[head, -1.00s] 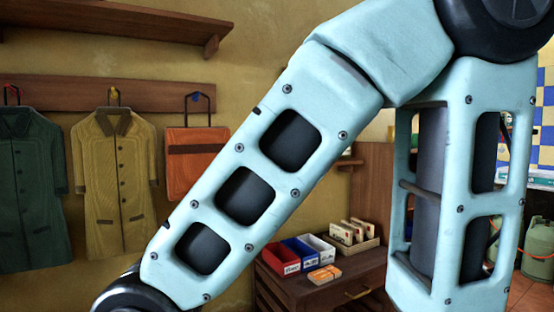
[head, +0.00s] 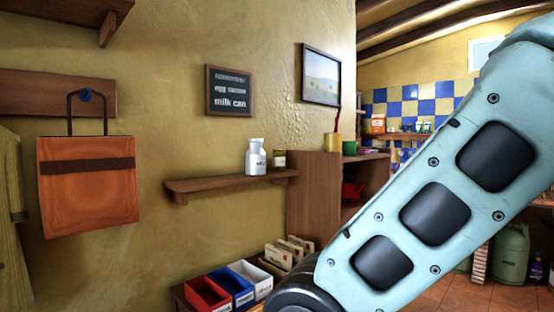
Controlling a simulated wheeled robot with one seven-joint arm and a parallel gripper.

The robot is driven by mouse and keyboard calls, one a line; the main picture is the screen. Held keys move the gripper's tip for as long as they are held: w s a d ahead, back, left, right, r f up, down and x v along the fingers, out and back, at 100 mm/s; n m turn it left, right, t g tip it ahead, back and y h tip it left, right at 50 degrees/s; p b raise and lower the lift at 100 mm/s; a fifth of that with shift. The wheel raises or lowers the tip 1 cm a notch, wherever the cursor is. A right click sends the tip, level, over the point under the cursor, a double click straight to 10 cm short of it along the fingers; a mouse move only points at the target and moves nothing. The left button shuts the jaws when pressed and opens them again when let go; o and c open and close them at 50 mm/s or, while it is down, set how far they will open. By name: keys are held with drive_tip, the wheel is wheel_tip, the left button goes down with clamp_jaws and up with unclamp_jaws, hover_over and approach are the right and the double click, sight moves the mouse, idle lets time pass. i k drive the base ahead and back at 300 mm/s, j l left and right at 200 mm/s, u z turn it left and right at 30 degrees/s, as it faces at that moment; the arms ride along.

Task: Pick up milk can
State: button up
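A white milk can (head: 255,158) with a narrow neck stands upright on a small wooden wall shelf (head: 228,182). Small dark marks show on its side. It is left of the middle of the head view, and nothing covers it. My light blue arm crosses the right side of the view, well to the right of and below the can. My gripper is out of the picture, so its state does not show.
A small jar (head: 279,158) stands right of the can. A wooden cabinet (head: 312,205) adjoins the shelf's right end. Below are a red box (head: 207,293), a blue box (head: 232,287) and a white box (head: 252,277). A chalkboard sign (head: 228,91) hangs above.

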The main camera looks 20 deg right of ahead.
sight(255, 159)
drive_tip(key=z, duration=0.3)
drive_tip(key=u, duration=0.25)
drive_tip(key=i+l+u, duration=0.15)
drive_tip(key=l+u, duration=0.3)
drive_tip(key=i+l+u, duration=0.1)
drive_tip(key=l+u, duration=0.15)
drive_tip(key=u, duration=0.15)
drive_tip(key=l+u, duration=0.3)
drive_tip(key=l, duration=0.9)
drive_tip(key=l+u, duration=0.3)
drive_tip(key=l, duration=0.9)
